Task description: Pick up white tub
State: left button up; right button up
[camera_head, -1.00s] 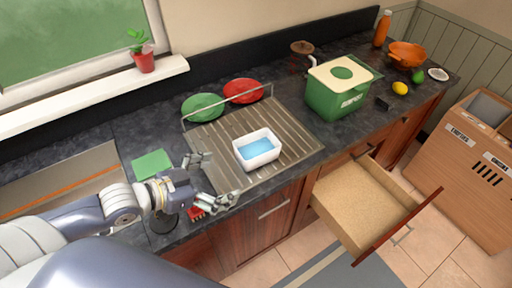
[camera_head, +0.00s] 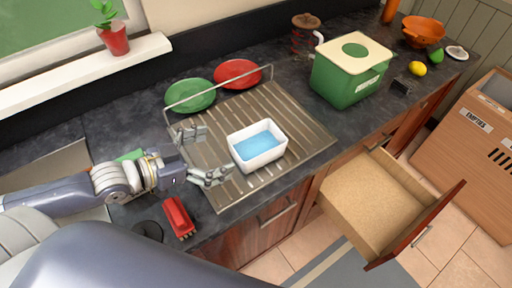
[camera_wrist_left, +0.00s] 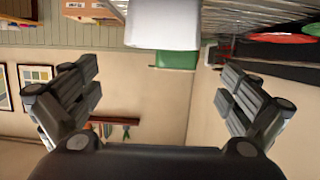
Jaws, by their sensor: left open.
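The white tub (camera_head: 258,155) is a small rectangular open container with a light blue inside. It sits upright on the ribbed metal draining board. My left gripper (camera_head: 207,154) is open, just left of the tub, with its two fingers spread and pointing towards it. It does not touch the tub. In the left wrist view the tub (camera_wrist_left: 163,25) shows at the top centre, ahead of and between the open fingers (camera_wrist_left: 163,100). My right gripper does not show.
The draining board (camera_head: 300,140) has a wire rack holding a green plate (camera_head: 190,95) and a red plate (camera_head: 238,74). A green compost bin (camera_head: 345,85) stands to the right. A red object (camera_head: 178,217) lies near my left gripper. An open drawer (camera_head: 375,200) juts out below the counter.

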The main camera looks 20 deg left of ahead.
aim_at(250, 157)
pick_arm(q)
jog(key=shift+x, duration=2.5)
jog(key=shift+d, duration=0.3)
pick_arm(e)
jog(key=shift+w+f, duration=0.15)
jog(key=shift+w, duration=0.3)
pick_arm(q)
jog(key=x, duration=0.2)
jog(key=p+x, duration=0.1)
jog(key=x, duration=0.1)
jog(key=shift+w+a+f, duration=0.15)
jog(key=shift+w+f, duration=0.05)
jog(key=shift+w, duration=0.1)
jog(key=shift+w+d+f, duration=0.15)
jog(key=shift+d, duration=0.1)
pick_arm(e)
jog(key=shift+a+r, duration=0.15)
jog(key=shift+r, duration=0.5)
pick_arm(q)
jog(key=c, duration=1.2)
